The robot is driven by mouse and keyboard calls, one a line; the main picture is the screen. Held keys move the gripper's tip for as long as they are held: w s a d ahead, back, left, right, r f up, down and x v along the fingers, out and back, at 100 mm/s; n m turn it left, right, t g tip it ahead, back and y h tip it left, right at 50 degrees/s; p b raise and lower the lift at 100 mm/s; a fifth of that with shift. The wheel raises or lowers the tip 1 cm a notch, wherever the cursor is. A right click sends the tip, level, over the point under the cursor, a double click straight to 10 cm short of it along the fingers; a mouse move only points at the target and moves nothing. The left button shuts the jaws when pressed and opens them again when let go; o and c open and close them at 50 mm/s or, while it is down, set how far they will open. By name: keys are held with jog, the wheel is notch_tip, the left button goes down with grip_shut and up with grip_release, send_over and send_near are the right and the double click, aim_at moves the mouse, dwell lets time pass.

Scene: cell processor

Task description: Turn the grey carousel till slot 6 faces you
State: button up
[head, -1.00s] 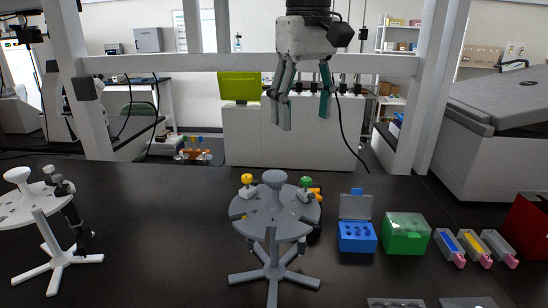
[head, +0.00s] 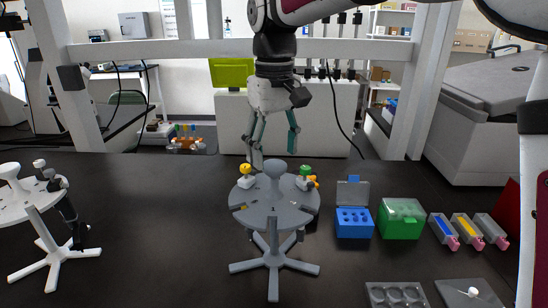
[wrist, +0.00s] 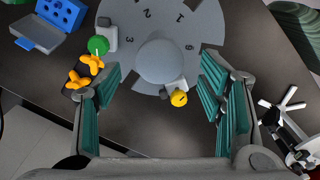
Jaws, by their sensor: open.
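The grey carousel (head: 272,218) stands upright on splayed feet in the head view, with a round knob (head: 275,168) at its centre. A yellow-capped piece (head: 245,171) sits at its rear left rim and a green-capped piece (head: 305,171) at its rear right. In the wrist view the disc (wrist: 205,25) shows the digits 1, 2, 3 and 6; the 6 (wrist: 188,47) is right of the knob, the head view's left side. My gripper (head: 272,152) is open and empty, pointing down above and behind the carousel. The slots behind the knob are hidden.
A white carousel-like stand (head: 32,210) with a black tool is at left. A blue box (head: 355,222), a green box (head: 403,219) and several grey holders (head: 443,230) stand at right. Orange pieces (wrist: 85,72) lie near the green cap.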

jog(key=shift+f, duration=1.25)
jog(key=shift+c, duration=0.6)
grip_shut()
jog(key=shift+n, duration=0.5)
jog(key=shift+n+p, duration=0.55)
jog(key=shift+n, duration=4.95)
